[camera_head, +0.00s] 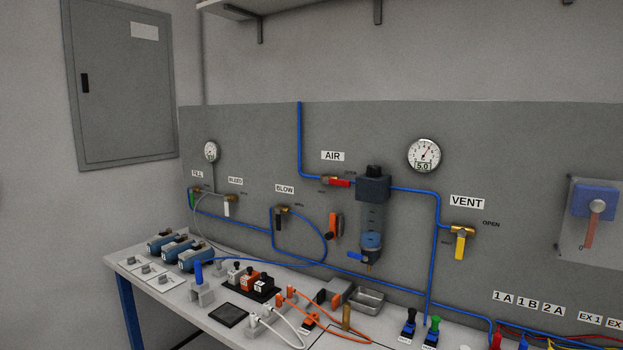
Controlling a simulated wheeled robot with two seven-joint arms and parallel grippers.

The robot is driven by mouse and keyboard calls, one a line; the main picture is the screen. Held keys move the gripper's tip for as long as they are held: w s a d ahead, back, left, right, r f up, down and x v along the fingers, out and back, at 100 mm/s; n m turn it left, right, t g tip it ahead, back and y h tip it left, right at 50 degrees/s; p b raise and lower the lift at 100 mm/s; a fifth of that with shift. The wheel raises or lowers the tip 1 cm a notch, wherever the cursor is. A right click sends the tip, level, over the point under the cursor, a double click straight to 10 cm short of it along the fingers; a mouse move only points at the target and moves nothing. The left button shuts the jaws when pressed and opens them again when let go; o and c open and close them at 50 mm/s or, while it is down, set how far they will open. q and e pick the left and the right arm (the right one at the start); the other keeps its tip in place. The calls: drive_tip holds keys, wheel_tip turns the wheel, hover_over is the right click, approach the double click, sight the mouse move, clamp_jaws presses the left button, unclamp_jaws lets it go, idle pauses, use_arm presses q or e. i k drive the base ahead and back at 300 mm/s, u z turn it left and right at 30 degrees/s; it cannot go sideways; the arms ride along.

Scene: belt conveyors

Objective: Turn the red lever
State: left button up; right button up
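A short red lever (340,182) lies about horizontal on a brass valve in the blue air line, below the AIR label (333,156) on the grey panel. Another reddish lever (591,232) hangs down from a blue switch box (595,202) at the far right, behind what looks like a clear cover, with a 0 mark near its lower end. An orange-red handle (332,225) also stands on the panel below the AIR valve. Which one the task means cannot be told. Neither of my grippers is in view.
A yellow VENT lever (460,246) hangs down at the right. A filter unit (373,215) sits right of the AIR valve. The bench (205,310) below holds connectors, cables and a metal tray (367,301). A shelf (300,8) overhangs above. The space before the panel's upper part is clear.

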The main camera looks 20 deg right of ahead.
sight(343, 183)
drive_tip(key=z, duration=0.6)
drive_tip(key=i, duration=1.15)
drive_tip(key=z, duration=0.9)
